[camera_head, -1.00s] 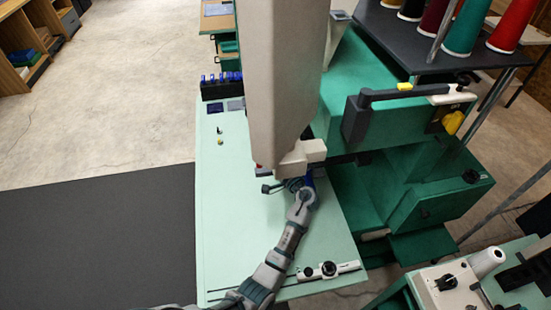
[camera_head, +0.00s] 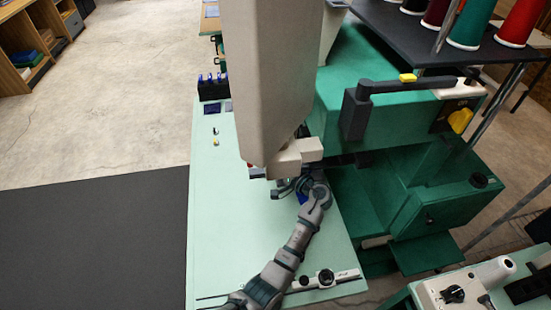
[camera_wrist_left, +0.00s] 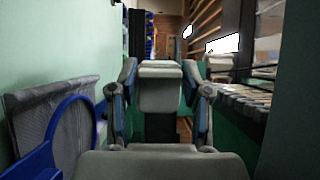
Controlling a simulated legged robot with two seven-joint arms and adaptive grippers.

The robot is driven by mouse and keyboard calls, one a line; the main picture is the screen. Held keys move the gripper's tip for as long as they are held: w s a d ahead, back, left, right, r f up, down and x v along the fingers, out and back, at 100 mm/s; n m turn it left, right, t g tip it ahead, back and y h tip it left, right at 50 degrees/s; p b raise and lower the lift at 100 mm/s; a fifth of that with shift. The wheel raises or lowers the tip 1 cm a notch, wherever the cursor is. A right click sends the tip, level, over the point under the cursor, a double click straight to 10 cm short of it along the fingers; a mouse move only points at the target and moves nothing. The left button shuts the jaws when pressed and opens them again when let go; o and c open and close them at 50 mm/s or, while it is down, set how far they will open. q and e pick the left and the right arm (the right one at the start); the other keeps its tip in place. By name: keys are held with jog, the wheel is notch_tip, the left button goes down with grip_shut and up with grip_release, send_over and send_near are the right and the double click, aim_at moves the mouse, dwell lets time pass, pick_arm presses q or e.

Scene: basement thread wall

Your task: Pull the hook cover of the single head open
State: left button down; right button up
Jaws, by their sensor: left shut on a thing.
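The single head (camera_head: 280,80) is a tall beige housing over a pale green table (camera_head: 225,220). My left arm reaches in from below, and its gripper (camera_head: 283,187) sits low under the head's front end, partly hidden. In the left wrist view my left gripper (camera_wrist_left: 160,88) has its two fingers closed on the sides of a pale grey block (camera_wrist_left: 160,95), which I take to be part of the hook cover. The rest of the cover cannot be made out. My right gripper is not in view.
A blue hoop with grey cloth (camera_wrist_left: 75,135) is close by my left gripper. A ruler-like bar with a black knob (camera_head: 325,279) lies on the table's front edge. The green machine body (camera_head: 410,180) stands at right. The table's left part is mostly clear.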

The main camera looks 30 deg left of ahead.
pick_arm(q)
jog(key=shift+s+a+f, duration=0.15)
jog(key=shift+s+f, duration=0.1)
jog(key=shift+f, duration=0.25)
jog(key=c, duration=1)
grip_release()
jog(key=shift+o, duration=0.6)
jog(key=shift+s+a+r, duration=0.1)
jog(key=shift+r, duration=0.1)
jog(key=shift+r, duration=0.1)
